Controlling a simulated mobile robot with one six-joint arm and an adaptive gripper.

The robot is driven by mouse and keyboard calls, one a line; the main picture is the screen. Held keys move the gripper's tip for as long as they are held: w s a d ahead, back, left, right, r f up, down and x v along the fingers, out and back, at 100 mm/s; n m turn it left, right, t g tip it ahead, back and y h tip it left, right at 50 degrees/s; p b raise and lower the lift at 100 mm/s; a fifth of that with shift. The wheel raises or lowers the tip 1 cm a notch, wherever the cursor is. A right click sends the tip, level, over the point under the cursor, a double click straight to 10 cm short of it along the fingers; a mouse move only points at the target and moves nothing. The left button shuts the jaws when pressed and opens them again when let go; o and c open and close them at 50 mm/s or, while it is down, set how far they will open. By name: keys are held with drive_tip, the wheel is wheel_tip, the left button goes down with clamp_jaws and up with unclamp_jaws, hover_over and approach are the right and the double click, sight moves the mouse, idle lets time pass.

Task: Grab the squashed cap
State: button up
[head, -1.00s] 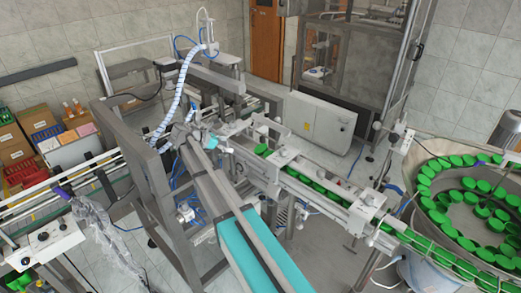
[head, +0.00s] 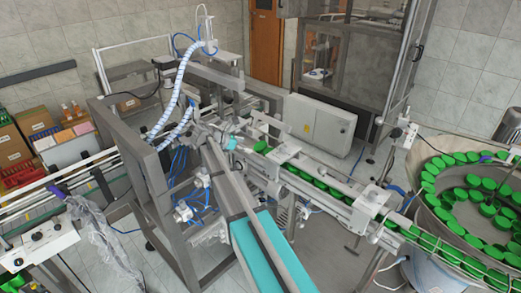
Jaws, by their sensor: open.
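Several green caps (head: 330,188) lie in a row on the feeder rail right of centre. One green cap (head: 261,147) sits apart, near the rail's far left end. I cannot tell from this distance whether any cap is squashed.
A round feeder bowl (head: 416,170) full of green caps stands at the right. A white control box (head: 320,125) is behind the rail. Another conveyor runs at the left.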

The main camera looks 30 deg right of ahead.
sight(256, 147)
drive_tip(key=shift+d, duration=0.15)
drive_tip(key=shift+b+x, duration=1.15)
drive_tip(key=shift+x, duration=1.3)
drive_tip(key=shift+d+r, duration=0.1)
drive_tip(key=c, duration=0.9)
